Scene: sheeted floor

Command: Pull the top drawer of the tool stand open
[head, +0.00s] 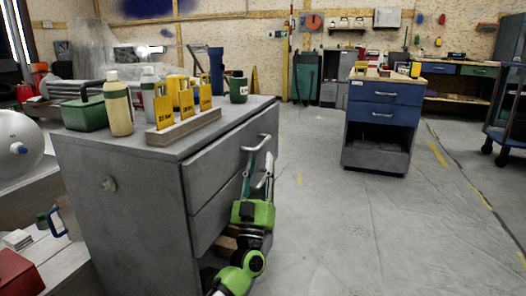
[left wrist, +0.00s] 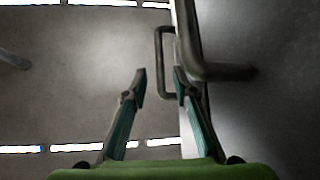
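The grey tool stand (head: 125,205) stands at the left in the head view. Its top drawer (head: 225,152) looks shut, with a pale bar handle (head: 257,143) on its front. A lower drawer (head: 212,218) sits beneath it. My left gripper (head: 258,160) points upward in front of the drawers, its fingertips just below the top handle. In the left wrist view its two fingers (left wrist: 159,78) are spread apart with nothing gripped. A U-shaped handle (left wrist: 158,62) shows beyond and between the tips there. I cannot tell how far the tips are from it. My right gripper is out of view.
Bottles, a green bin (head: 84,115), a green mug (head: 238,87) and a wooden block with yellow cards (head: 184,130) stand on the stand's top. A blue drawer cabinet (head: 383,108) stands further back. The floor (head: 340,220) to the right is clear.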

